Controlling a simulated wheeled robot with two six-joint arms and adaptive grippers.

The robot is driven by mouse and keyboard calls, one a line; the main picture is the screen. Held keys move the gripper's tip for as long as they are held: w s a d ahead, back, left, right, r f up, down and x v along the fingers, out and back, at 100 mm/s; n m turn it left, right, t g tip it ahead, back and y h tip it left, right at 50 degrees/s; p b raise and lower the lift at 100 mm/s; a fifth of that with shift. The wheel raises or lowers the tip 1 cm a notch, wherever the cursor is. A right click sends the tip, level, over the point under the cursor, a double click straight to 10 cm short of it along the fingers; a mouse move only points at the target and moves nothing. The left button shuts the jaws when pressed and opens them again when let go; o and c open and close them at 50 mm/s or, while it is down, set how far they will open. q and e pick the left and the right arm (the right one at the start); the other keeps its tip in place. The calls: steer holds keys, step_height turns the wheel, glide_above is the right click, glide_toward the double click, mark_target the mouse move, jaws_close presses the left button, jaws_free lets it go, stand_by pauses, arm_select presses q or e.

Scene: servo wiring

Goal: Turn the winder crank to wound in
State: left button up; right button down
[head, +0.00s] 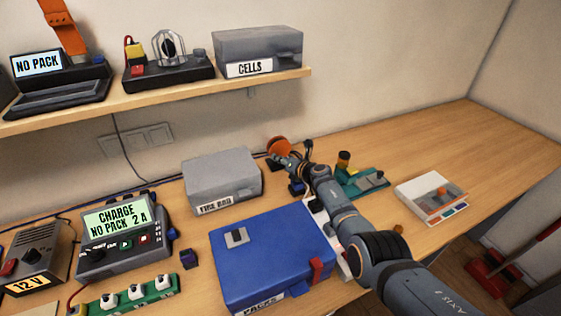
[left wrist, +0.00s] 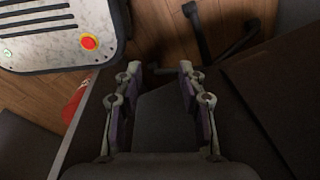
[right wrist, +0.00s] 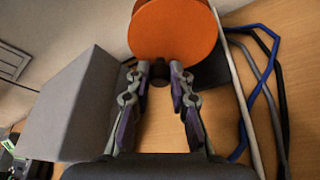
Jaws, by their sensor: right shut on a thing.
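The winder shows as a round orange disc (head: 279,147) at the back of the bench, against the wall. It fills the top of the right wrist view (right wrist: 175,28), with a dark crank knob (right wrist: 158,72) below its lower edge. My right gripper (right wrist: 160,71) is shut on this knob, one finger on each side. In the head view my right arm reaches in from the lower right and hides part of the winder. My left gripper (left wrist: 160,72) is open and empty, away from the bench, and does not show in the head view.
A grey fire box (head: 222,180) stands left of the winder; its wall is close by in the right wrist view. Blue and grey cables (right wrist: 250,90) run along the right. A blue packs case (head: 270,255) lies in front.

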steer(key=shift+r, duration=0.1)
stand_by(0.3)
steer(key=c, duration=1.2)
jaws_free()
steer(key=shift+s, duration=0.1)
steer(key=v, duration=1.1)
steer(key=shift+s+d+r, duration=0.1)
steer(key=shift+s+d, duration=0.15)
steer(key=shift+d, duration=0.05)
